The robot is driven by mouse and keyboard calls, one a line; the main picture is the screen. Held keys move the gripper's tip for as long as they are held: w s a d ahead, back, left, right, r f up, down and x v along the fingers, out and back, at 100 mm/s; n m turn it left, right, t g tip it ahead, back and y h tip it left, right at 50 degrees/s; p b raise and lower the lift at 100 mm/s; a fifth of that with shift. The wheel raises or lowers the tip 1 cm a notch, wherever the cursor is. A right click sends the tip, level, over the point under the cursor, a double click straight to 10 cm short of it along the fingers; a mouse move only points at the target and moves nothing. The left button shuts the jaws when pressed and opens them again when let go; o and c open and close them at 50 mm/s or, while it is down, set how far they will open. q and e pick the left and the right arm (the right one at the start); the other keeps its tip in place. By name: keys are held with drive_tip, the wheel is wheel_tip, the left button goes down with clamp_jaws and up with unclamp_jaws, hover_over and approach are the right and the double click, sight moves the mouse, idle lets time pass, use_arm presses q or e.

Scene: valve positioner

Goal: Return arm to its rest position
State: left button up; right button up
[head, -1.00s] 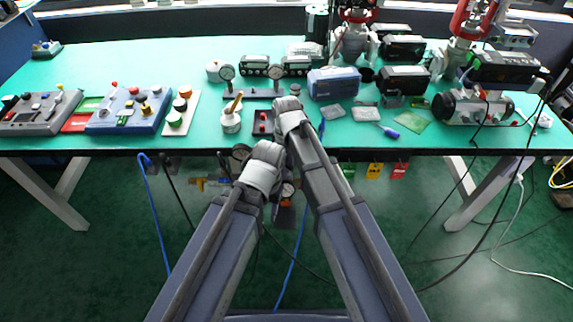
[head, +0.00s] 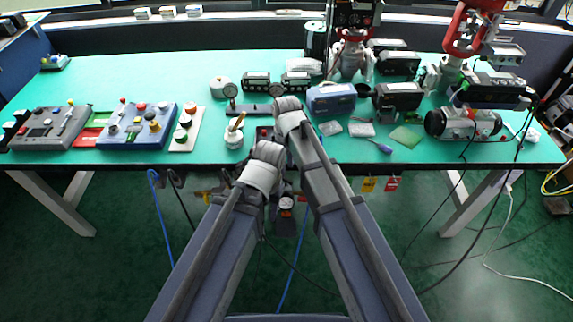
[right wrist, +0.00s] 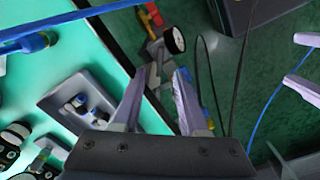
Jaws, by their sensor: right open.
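My two grey-blue arms come up from the bottom of the head view and bend at the bench's front edge. Their wrist housings hide the grippers' fingers there. In the right wrist view my right gripper (right wrist: 158,82) has its two pale fingers spread with nothing between them. It points across the bench edge, with a grey tray of small dark parts (right wrist: 85,100) to its left. A white-faced gauge (right wrist: 174,40) shows beyond the fingertips. Two separated pale fingers of my left gripper (right wrist: 294,58) enter at the right of that view, empty.
The teal bench (head: 110,82) holds control boxes (head: 140,124), a white pot (head: 233,135), a blue case (head: 331,98) and a valve actuator (head: 465,122). Tags and gauges hang below its front edge. Cables trail on the green floor at right.

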idle(0.5)
drive_tip(key=s+d+m, duration=0.5)
drive_tip(key=d, duration=0.3)
drive_tip(key=s+d+m, duration=0.5)
drive_tip(key=d+m, duration=0.1)
drive_tip(key=d, duration=0.2)
use_arm(q)
wheel_tip(320, 180, up, 5)
drive_tip(key=p, duration=0.5)
use_arm(e)
drive_tip(key=s+a+r+n+h, duration=0.1)
drive_tip(key=s+a+r+n, duration=0.2)
drive_tip(key=a, duration=0.7)
drive_tip(key=s+r, duration=0.2)
drive_tip(key=s, duration=0.1)
drive_tip(key=shift+s+n, duration=0.15)
drive_tip(key=shift+n, duration=0.25)
drive_tip(key=shift+a, duration=0.1)
